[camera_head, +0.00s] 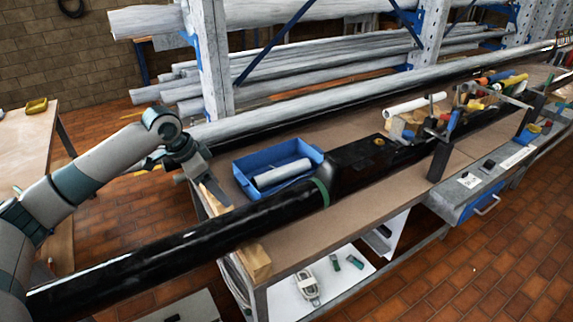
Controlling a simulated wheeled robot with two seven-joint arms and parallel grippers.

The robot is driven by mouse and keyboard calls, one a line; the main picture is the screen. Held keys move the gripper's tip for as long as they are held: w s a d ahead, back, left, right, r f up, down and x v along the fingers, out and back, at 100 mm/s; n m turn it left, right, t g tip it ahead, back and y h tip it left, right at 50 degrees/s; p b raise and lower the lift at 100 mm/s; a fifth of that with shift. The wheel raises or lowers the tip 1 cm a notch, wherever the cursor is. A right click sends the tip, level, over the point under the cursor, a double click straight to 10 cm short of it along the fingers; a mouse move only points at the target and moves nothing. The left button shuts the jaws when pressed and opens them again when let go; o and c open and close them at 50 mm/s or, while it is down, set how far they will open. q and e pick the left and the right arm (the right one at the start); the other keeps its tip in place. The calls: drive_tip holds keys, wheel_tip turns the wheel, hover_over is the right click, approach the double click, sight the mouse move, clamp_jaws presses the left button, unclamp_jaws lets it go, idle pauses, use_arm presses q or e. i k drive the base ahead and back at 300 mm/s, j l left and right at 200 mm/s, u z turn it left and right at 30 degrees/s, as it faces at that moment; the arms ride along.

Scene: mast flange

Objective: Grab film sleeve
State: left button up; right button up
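A blue open tray (247,160) sits on the workbench. A white cylindrical roll (284,173), which looks like the film sleeve, lies in it at a slant. My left arm comes in from the left, and my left gripper (214,191) is low at the bench's left end, just left of the tray and apart from the roll. Its fingers are dark and seen at an angle, so their gap cannot be made out. No roll shows in it. My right gripper is not in view.
A long black mast (190,237) with a green band (321,192) lies along the bench in front of the tray. Another white roll (414,105) and tools lie farther right. A rack upright (212,60) stands behind. The brown bench top (370,205) is clear in front.

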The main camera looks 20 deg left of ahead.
sight(273, 177)
drive_tip(key=i, duration=1.25)
